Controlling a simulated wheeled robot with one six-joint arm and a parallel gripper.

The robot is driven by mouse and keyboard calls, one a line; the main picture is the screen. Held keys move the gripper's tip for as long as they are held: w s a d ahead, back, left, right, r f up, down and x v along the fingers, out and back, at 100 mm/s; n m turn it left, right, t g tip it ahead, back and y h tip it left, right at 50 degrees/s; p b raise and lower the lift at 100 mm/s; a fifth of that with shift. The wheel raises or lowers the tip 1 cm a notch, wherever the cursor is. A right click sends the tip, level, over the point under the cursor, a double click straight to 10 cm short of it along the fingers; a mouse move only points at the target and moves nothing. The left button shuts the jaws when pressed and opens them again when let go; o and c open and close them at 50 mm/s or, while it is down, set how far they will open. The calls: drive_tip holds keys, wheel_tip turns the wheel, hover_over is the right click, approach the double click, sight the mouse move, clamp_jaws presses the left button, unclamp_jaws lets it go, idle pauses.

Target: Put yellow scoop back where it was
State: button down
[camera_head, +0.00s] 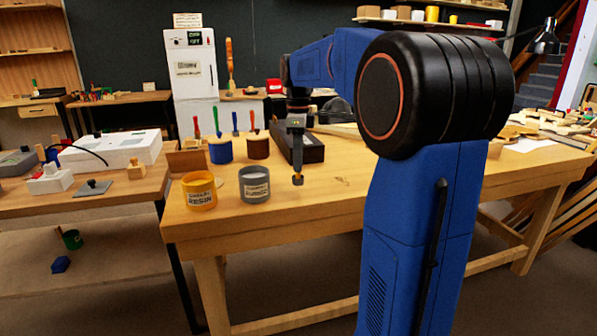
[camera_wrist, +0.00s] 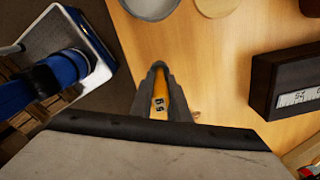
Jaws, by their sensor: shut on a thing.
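My gripper (camera_head: 298,176) points down above the front of the wooden workbench, to the right of the grey tin. It is shut on the yellow scoop (camera_wrist: 159,92), which shows between the fingers in the wrist view; only a small bit shows in the head view. The fingers hide much of the scoop. The yellow resin tin (camera_head: 199,193) stands open near the bench's left front corner. The grey tin (camera_head: 256,187) stands beside it with pale contents; its rim also shows at the top of the wrist view (camera_wrist: 150,8).
A pale round disc (camera_head: 229,186) lies behind the two tins. A blue pot (camera_head: 220,152) and a brown pot (camera_head: 258,148) with upright tools stand farther back. A long dark box (camera_head: 312,148) lies behind my gripper. The bench front (camera_head: 345,196) is clear to the right.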

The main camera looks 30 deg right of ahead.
sight(298, 176)
drive_tip(key=shift+f, duration=1.65)
drive_tip(key=shift+f, duration=0.1)
drive_tip(key=c, duration=1.7)
unclamp_jaws()
wheel_tip(298, 176, up, 12)
drive_tip(key=shift+r, duration=0.1)
